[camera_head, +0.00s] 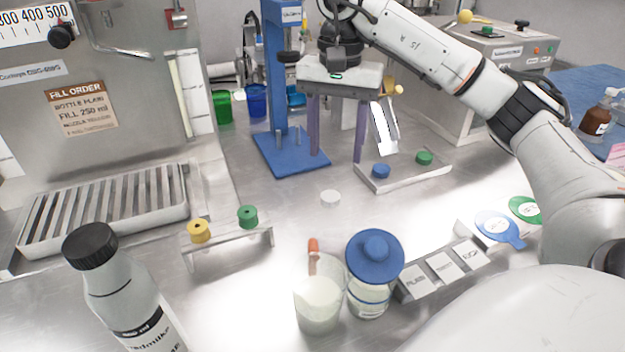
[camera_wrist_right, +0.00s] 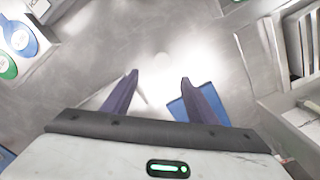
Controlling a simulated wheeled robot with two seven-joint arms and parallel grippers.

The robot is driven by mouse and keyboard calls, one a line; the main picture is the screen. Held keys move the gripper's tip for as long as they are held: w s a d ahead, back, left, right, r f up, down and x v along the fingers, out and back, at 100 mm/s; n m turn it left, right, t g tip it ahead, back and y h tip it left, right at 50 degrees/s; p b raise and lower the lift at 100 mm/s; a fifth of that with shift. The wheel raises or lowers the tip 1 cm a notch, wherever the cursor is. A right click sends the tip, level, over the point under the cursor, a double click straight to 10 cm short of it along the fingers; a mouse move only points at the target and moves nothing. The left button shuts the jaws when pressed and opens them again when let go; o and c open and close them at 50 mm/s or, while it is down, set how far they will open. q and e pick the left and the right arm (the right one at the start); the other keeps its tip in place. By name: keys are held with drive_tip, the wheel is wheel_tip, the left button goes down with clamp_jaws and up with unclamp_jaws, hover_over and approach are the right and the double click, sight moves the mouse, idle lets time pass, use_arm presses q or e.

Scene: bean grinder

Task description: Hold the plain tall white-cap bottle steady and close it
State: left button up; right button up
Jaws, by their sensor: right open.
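A black-capped bottle (camera_head: 125,295) with a label stands at front left. My left gripper is not in view.
A blue-lidded jar (camera_head: 373,262) stands beside the open container. A small rack (camera_head: 228,236) holds yellow and green pieces. A tray (camera_head: 405,177) with blue and green pieces lies right of the cap. A blue stand (camera_head: 282,150) rises behind.

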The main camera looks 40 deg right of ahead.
hover_over(331, 195)
drive_tip(key=f, duration=0.4)
drive_tip(key=shift+s+d+f+b, duration=0.2)
drive_tip(key=shift+s+f+b, duration=0.1)
drive_tip(key=shift+s+b, duration=0.05)
drive_tip(key=shift+f, duration=0.2)
drive_tip(key=shift+f, duration=0.1)
drive_tip(key=f, duration=0.5)
drive_tip(key=shift+w+a, duration=0.25)
drive_tip(key=shift+w, duration=0.05)
drive_tip(key=c, duration=1.1)
